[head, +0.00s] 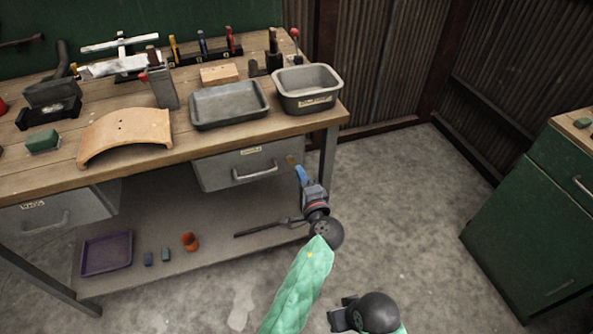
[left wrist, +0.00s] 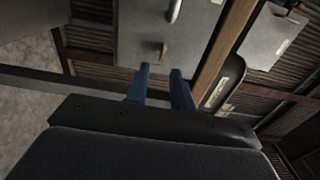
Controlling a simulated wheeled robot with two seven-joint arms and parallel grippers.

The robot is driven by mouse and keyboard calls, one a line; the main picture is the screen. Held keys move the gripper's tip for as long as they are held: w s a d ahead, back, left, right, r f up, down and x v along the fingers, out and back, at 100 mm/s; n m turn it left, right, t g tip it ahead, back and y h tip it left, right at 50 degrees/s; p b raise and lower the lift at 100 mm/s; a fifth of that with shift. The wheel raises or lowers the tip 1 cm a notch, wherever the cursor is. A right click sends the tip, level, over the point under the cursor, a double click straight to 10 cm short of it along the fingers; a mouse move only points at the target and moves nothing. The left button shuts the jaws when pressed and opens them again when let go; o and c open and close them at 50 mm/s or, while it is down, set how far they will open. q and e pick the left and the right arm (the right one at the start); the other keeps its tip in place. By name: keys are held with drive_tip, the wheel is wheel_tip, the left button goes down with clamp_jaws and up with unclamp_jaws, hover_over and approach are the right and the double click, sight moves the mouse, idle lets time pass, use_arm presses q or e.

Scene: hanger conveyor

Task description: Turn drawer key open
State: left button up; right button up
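The grey drawer (head: 240,172) under the right end of the workbench is shut, with a curved metal handle. A small brass-coloured key (left wrist: 162,50) stands out from the drawer front; in the head view it is a small orange-brown spot (head: 291,160) right of the handle. My left gripper (head: 299,170) is just in front of and below the key. Its two blue fingers (left wrist: 160,71) are apart with nothing between them, and the key is just beyond their tips. The dark end of my right arm (head: 345,318) is low at the bottom; its fingers cannot be made out.
A grey bin (head: 309,103), a grey tray (head: 195,113) and a curved wooden piece (head: 97,141) stand on the bench. A green cabinet (head: 530,230) stands right; floor between is clear.

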use_arm(q)
drive_tip(key=shift+v, duration=1.15)
use_arm(e)
drive_tip(key=shift+a+f, duration=0.3)
drive_tip(key=shift+f, duration=0.5)
drive_tip(key=shift+a+r, duration=0.1)
drive_tip(key=shift+r, duration=0.1)
